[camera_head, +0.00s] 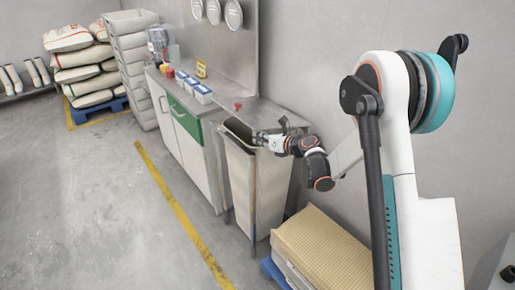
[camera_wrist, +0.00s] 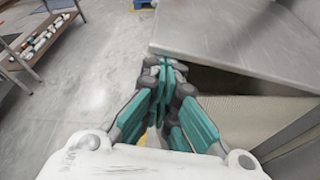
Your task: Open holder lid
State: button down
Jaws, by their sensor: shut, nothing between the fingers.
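The holder (camera_head: 241,185) is a tall pale bin at the right end of the counter. A dark gap shows under the lid's front edge. In the wrist view the lid (camera_wrist: 235,40) is a flat plate at upper right, with a dark opening below it and a pale ribbed surface. My gripper (camera_head: 259,138) is at the front edge of the holder top. In the wrist view its fingers (camera_wrist: 168,66) are closed together, empty, near the lid's corner. Whether they touch the lid, I cannot tell.
A cabinet counter (camera_head: 190,115) with white-blue containers (camera_head: 203,94) and a yellow box (camera_head: 201,69) stands left of the holder. A wall is close behind. The floor to the left is open.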

jog(key=w+d+r+m+p, duration=0.1)
jog(key=w+d+r+p, duration=0.3)
jog(key=r, duration=0.4)
jog(key=w+d+r+m+y+p, duration=0.1)
jog(key=w+d+r+p, duration=0.15)
jog(key=d+r, duration=0.45)
jog(key=w+d+r+m+p, duration=0.1)
jog(key=w+d+r+p, duration=0.3)
jog(key=r, duration=0.4)
jog(key=w+d+r, duration=0.2)
jog(key=w+d, duration=0.4)
jog(key=d, duration=0.4)
jog(key=shift+w+d+r+p, duration=0.2)
jog(key=shift+w+d+p, duration=0.05)
jog(key=shift+w+p, duration=0.1)
